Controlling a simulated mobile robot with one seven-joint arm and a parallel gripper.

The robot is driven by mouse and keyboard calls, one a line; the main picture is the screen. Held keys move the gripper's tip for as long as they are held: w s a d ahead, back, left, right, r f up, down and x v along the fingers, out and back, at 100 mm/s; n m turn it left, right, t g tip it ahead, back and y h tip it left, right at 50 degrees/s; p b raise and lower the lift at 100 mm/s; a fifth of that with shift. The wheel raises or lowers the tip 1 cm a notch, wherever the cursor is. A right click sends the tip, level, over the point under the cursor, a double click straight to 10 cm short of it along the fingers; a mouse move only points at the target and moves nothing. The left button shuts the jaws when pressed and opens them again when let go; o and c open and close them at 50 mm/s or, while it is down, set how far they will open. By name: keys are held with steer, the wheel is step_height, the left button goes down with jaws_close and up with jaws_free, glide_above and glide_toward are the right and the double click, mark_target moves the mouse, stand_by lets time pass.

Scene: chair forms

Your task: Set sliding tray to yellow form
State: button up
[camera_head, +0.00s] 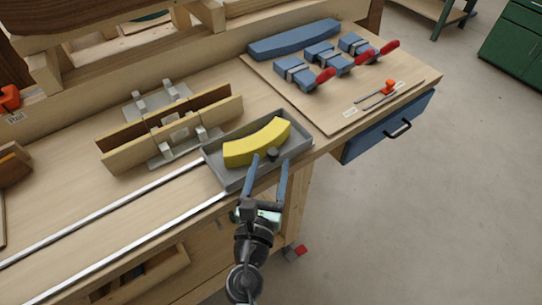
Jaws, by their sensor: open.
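The sliding tray (215,166) is grey and shallow, with low walls, at the right end of two metal rails (110,213) on the workbench. The yellow form (257,143) is a curved block lying in the tray. A dark knob (272,154) stands at the tray's front side, beside the yellow form. My gripper (267,161) is open, its two blue fingers reaching over the tray's front edge with the knob between their tips. I cannot tell whether the fingers touch the knob or the tray.
A wooden clamping fixture (170,130) stands behind the rails. Blue forms with red-handled clamps (322,60) sit on a board (345,107) at the right. A blue drawer (385,125) hangs below the bench's right end. The bench along the rails to the left looks clear.

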steer(key=shift+w+d, duration=0.15)
steer(key=shift+w, duration=0.8)
jaws_close()
stand_by(0.8)
